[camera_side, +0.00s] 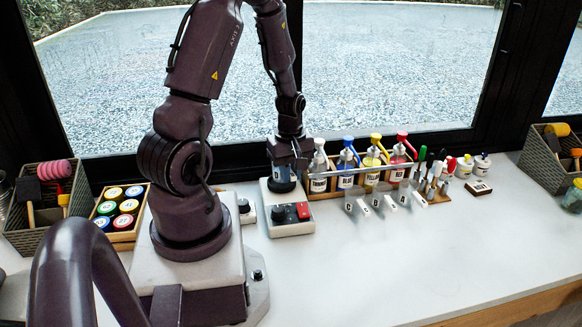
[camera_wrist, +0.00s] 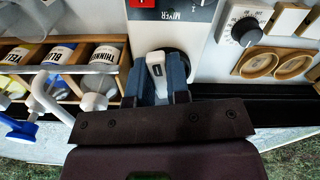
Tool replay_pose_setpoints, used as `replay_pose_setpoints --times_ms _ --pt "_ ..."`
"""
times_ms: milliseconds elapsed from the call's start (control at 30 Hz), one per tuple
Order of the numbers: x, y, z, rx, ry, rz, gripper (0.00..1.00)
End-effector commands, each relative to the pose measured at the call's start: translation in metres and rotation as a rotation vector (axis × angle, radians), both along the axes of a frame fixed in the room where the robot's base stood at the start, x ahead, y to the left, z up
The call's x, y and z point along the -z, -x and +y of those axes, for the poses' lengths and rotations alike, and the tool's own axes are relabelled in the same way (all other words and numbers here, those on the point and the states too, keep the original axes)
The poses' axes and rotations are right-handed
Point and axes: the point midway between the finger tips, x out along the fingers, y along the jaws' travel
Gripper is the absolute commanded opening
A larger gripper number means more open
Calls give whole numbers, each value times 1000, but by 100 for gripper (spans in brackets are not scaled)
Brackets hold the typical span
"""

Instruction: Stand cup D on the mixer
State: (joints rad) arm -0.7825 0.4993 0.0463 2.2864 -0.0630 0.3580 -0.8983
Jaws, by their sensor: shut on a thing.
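The mixer (camera_side: 290,229) is a pale box with a dark knob and a red switch, standing in front of the window. In the wrist view the mixer (camera_wrist: 172,25) shows its name and part of a round black plate (camera_wrist: 183,62). My gripper (camera_side: 289,168) is over the back of the mixer, pointing down. It is shut on a cup (camera_side: 284,184), which is upright at the plate. In the wrist view my gripper (camera_wrist: 160,90) has its blue fingers around the white cup (camera_wrist: 155,66), with a dark mark like a D. Whether its base touches the plate is hidden.
A wooden rack (camera_side: 325,193) of pump bottles, including a blue one (camera_side: 347,165), stands close on the mixer's right. A switch panel (camera_wrist: 270,25) is beside the mixer. A box of paint pots (camera_side: 118,208) is at left. The front right table (camera_side: 400,270) is clear.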

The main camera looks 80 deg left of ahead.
Motion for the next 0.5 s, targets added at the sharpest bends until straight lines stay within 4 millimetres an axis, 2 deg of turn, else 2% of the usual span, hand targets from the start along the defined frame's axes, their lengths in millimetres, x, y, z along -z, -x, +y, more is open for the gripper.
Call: replay_pose_setpoints --times_ms 200,500 --pt "8 0 0 0 -1 0 0" --pt "8 0 0 0 -1 0 0"
